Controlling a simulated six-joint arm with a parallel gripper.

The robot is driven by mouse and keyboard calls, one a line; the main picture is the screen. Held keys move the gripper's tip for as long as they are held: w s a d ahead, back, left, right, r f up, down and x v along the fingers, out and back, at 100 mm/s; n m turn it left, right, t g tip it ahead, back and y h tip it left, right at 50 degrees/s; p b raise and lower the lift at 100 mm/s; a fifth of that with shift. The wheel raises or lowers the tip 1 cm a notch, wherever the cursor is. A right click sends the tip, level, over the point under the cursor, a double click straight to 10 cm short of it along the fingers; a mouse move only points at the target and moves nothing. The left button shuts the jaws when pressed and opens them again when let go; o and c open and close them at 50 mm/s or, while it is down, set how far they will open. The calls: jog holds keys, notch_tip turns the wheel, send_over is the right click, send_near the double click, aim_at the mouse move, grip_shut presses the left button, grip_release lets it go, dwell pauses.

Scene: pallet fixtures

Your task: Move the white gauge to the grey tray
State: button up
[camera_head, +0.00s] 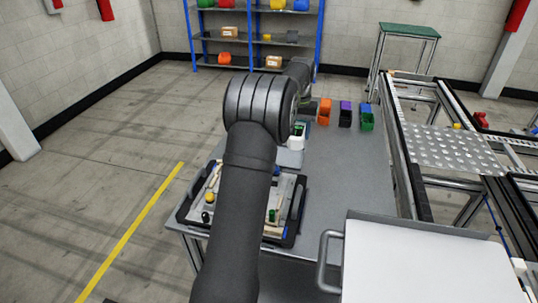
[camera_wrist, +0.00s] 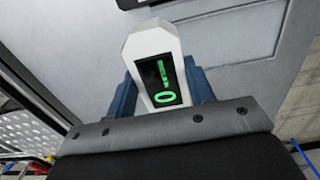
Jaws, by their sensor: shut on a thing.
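The white gauge (camera_wrist: 152,45), with a dark screen and green digits, is between the blue fingers of my gripper (camera_wrist: 162,88) in the wrist view. The gripper is shut on it, and the grey work surface shows behind it. In the head view a small white shape (camera_head: 296,142), probably the gauge, shows just right of my arm; my fingers are hard to make out there. A grey tray with black end handles (camera_head: 292,232) lies on the near left of the table, partly hidden by my arm. It holds several small items, including a yellow ball (camera_head: 209,197).
A pale flat object (camera_head: 290,158) lies beyond the tray. Orange (camera_head: 324,111), purple-and-black (camera_head: 345,114) and green (camera_head: 367,121) bins stand at the table's far end. A conveyor frame (camera_head: 410,165) borders the right. The table's middle right (camera_head: 340,175) is clear.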

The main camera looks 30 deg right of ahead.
jog(key=w+a+f, duration=0.1)
jog(key=w+f, duration=0.1)
jog(key=w, duration=0.1)
jog(key=w+a+f, duration=0.1)
jog(key=w+f, duration=0.1)
jog(key=w, duration=0.2)
jog(key=w+a+f, duration=0.2)
jog(key=w+f, duration=0.1)
jog(key=w, duration=0.1)
jog(key=shift+w+f, duration=0.1)
jog(key=shift+w, duration=0.05)
jog(key=shift+a+f, duration=0.1)
jog(key=shift+f, duration=1.9)
jog(key=shift+f, duration=0.2)
jog(key=o, duration=1.2)
jog(key=shift+c, duration=0.2)
jog(key=shift+r, duration=0.1)
notch_tip(320, 180, up, 12)
